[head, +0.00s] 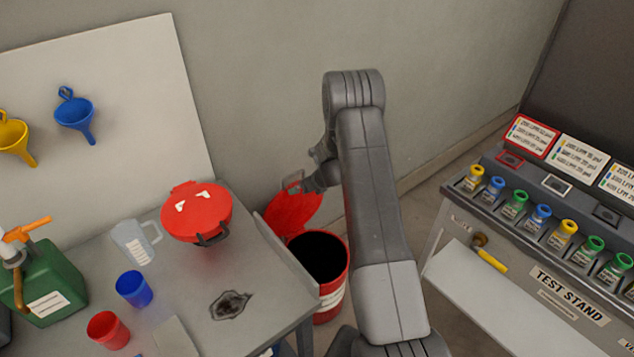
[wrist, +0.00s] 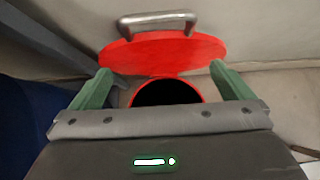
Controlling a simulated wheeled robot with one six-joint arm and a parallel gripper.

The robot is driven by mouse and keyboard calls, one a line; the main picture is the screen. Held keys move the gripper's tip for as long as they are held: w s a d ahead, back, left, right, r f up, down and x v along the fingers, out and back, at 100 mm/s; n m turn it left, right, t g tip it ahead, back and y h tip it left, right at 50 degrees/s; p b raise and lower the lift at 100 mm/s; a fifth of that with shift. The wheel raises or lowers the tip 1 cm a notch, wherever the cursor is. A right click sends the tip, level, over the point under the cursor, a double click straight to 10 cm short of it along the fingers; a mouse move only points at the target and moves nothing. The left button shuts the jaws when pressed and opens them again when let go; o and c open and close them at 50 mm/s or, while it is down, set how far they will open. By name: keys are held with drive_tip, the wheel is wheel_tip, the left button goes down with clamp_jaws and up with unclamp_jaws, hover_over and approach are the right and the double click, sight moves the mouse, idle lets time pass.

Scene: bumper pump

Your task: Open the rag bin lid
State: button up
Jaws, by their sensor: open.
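The rag bin (head: 331,283) is a red drum with a white label. It stands on the floor beside the bench, and its dark inside shows. Its red lid (head: 290,212) is raised and tilted up at the back of the rim, toward the wall. In the wrist view the lid (wrist: 165,52) has a metal handle (wrist: 157,20) at its far edge, and the bin's opening (wrist: 167,92) shows below it. My gripper (wrist: 161,80) is open, with its green fingers apart and nothing between them, apart from the handle. In the head view my arm partly hides the gripper near the lid.
The grey bench (head: 262,262) stands left of the bin, with a red lidded pot (head: 196,214), a clear jug (head: 135,241), a blue cup (head: 134,289) and a red cup (head: 108,330). The test stand (head: 545,285) is at the right. The wall is close behind the lid.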

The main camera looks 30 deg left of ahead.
drive_tip(key=b+v, duration=0.1)
drive_tip(key=v, duration=0.9)
drive_tip(key=shift+a, duration=0.1)
